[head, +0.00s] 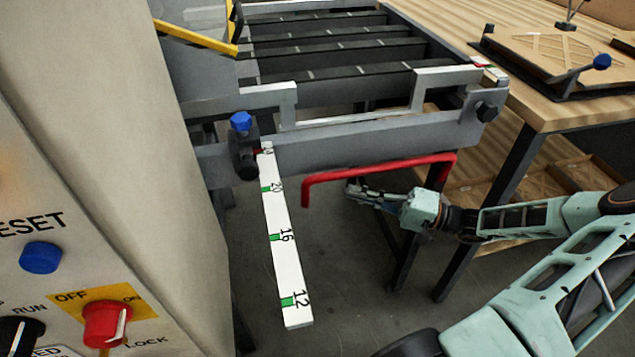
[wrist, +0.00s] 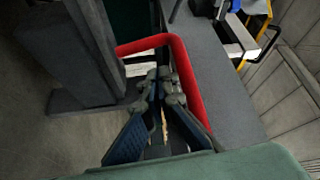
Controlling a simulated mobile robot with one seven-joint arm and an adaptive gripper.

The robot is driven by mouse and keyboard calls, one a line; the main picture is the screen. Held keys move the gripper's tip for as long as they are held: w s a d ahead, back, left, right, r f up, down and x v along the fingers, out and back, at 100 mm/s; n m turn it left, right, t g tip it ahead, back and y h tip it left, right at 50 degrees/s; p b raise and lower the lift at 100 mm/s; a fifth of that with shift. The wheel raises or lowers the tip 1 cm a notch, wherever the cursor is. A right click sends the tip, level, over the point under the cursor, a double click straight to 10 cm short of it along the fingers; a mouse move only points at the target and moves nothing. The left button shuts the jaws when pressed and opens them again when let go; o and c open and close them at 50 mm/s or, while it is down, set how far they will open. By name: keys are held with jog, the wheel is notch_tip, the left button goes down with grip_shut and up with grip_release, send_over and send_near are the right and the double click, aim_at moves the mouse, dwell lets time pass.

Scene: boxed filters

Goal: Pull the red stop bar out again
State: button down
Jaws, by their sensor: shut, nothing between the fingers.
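The red stop bar (head: 380,168) is a long bar with bent ends, in front of the grey machine frame in the head view.
A white ruler (head: 280,240) with green marks sticks out from the frame, left of the bar. A blue-knobbed clamp (head: 242,140) sits at its base. A control panel (head: 75,270) stands at left. A wooden table (head: 560,95) is at right, with a dark leg below.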

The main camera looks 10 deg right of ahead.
aim_at(316, 183)
jog(key=x, duration=1)
jog(key=shift+f+b, duration=0.1)
jog(key=shift+b, duration=0.3)
jog(key=s+n+b, duration=0.1)
jog(key=s+n+y, duration=0.1)
jog(key=s+n, duration=0.1)
jog(key=shift+f+y+b, duration=0.3)
jog(key=shift+f+b, duration=0.05)
jog(key=shift+f, duration=0.1)
